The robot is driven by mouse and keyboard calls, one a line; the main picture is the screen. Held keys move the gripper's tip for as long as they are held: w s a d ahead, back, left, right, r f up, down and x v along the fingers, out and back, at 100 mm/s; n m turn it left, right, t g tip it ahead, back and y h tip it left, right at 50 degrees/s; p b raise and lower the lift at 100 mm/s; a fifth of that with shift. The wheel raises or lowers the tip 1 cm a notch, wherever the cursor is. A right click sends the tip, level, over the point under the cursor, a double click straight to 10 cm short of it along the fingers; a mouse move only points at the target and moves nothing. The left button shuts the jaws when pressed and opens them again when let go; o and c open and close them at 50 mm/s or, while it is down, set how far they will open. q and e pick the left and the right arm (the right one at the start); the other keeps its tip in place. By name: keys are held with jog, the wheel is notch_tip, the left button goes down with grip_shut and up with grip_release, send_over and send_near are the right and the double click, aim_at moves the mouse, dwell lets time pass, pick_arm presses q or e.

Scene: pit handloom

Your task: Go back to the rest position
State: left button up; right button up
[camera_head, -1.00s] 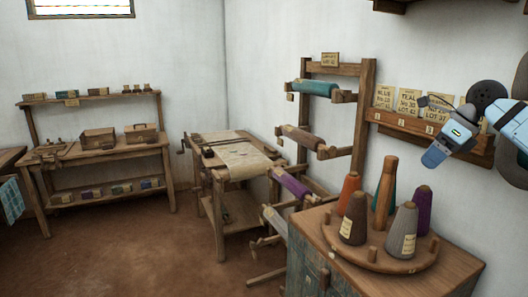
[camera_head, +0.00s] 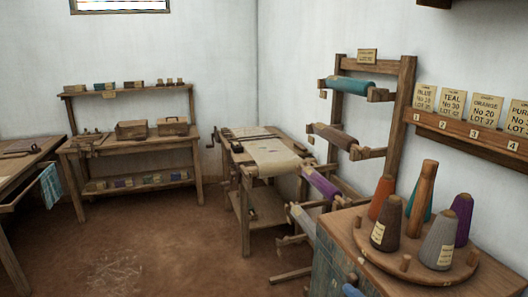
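Neither of my grippers shows clearly in the head view. A round wooden stand (camera_head: 425,268) on the cabinet at the lower right holds yarn cones: orange (camera_head: 380,200), dark brown (camera_head: 387,225), grey (camera_head: 438,242) and purple (camera_head: 461,215). A teal cone (camera_head: 428,212) is mostly hidden behind the central wooden post (camera_head: 420,195).
The wooden cabinet (camera_head: 335,260) stands close at the lower right. A label rail (camera_head: 455,128) with numbered cards is on the right wall. A roller rack (camera_head: 402,105), loom table (camera_head: 248,170) and shelf bench (camera_head: 128,145) stand farther back.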

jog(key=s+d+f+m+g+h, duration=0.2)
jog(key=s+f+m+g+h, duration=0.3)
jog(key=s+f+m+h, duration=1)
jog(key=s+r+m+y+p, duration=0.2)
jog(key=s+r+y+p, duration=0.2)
jog(key=p, duration=0.9)
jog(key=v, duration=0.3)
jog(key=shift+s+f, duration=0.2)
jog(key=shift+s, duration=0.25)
